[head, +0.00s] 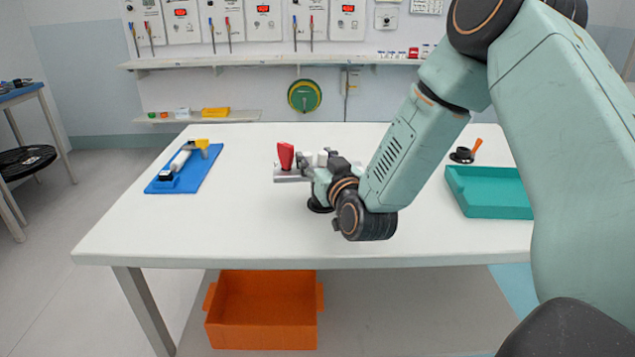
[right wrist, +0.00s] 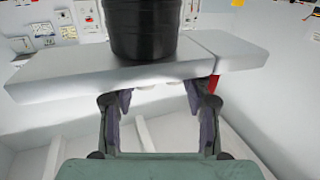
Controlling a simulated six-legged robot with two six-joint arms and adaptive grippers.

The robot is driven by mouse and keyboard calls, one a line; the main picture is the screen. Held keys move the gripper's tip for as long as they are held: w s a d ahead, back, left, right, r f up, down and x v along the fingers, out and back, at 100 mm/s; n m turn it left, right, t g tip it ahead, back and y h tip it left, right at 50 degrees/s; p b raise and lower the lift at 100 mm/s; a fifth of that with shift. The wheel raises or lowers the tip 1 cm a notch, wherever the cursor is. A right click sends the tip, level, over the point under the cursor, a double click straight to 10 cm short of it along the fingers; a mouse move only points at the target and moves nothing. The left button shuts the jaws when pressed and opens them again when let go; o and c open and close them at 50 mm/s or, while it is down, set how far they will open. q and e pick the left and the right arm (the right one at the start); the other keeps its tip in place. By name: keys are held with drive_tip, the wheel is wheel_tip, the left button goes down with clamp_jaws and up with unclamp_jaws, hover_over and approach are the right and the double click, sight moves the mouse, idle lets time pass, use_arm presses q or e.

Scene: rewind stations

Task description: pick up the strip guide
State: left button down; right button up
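A grey bar-shaped fixture with a red lever (head: 285,156) stands near the middle of the white table; I cannot tell for sure which part of it is the strip guide. My left gripper is not in view.
A blue mat (head: 205,178) with a yellow-and-white tool lies at the table's left. A teal tray (head: 492,205) and a small black item with an orange handle (head: 466,153) are at the right. An orange bin (head: 262,312) is under the table. The front left tabletop is clear.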

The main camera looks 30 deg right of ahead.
drive_tip(key=shift+c, duration=0.8)
drive_tip(key=shift+w+d+f, duration=0.15)
drive_tip(key=shift+w+f, duration=0.1)
drive_tip(key=shift+f, duration=0.15)
drive_tip(key=c, duration=0.3)
drive_tip(key=shift+s, duration=0.15)
clamp_jaws()
